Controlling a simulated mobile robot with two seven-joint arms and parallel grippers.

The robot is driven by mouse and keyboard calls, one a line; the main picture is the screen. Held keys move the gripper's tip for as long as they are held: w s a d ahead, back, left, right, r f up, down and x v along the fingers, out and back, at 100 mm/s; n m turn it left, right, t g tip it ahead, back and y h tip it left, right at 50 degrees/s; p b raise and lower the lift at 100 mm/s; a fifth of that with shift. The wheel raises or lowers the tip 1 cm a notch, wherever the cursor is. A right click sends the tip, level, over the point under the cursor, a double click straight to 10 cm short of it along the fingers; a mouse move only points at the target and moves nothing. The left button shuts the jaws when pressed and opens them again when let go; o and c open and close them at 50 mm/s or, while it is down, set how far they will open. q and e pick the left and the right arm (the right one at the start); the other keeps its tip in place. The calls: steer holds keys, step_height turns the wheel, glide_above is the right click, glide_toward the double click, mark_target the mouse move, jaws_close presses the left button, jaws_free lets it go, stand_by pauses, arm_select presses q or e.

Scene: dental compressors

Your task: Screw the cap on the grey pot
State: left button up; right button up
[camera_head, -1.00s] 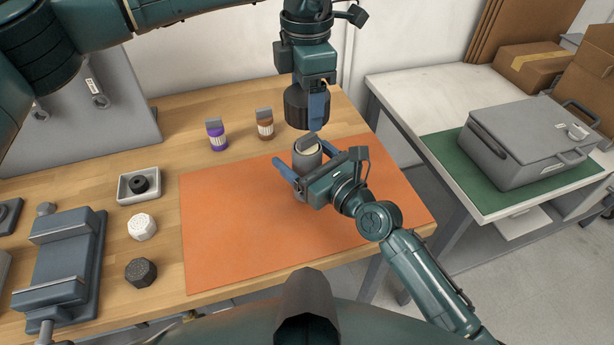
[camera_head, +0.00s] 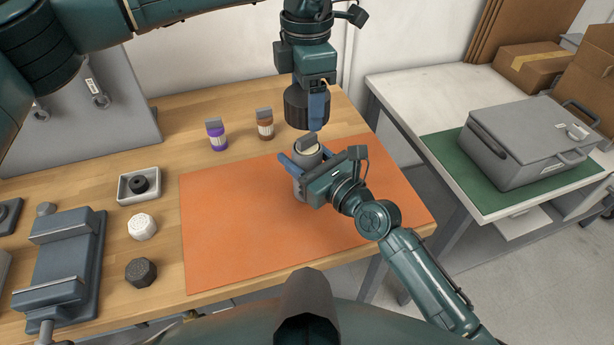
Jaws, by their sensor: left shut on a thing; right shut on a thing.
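The grey pot (camera_head: 300,186) stands upright on the orange mat (camera_head: 240,225), with a pale top and a small grey tab showing at its mouth. My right gripper (camera_head: 305,160) is shut on the pot, its blue fingers around the upper body. My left gripper (camera_head: 312,112) points down above the pot, shut on a dark grey cap (camera_head: 297,106). The cap is held apart from the pot, with a small gap below it. The far finger of the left gripper is hidden behind the cap.
A purple-banded bottle (camera_head: 217,137) and a brown bottle (camera_head: 265,125) stand behind the mat. A white cap (camera_head: 142,227), a dark cap (camera_head: 141,272), a small tray (camera_head: 123,190) and a vise (camera_head: 65,265) are at left. The mat's left part is clear.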

mark_target(307, 137)
steer(key=shift+c, duration=1.2)
arm_select(q)
steer(key=shift+f, duration=2.5)
steer(key=shift+f, duration=0.85)
steer(key=shift+f, duration=0.55)
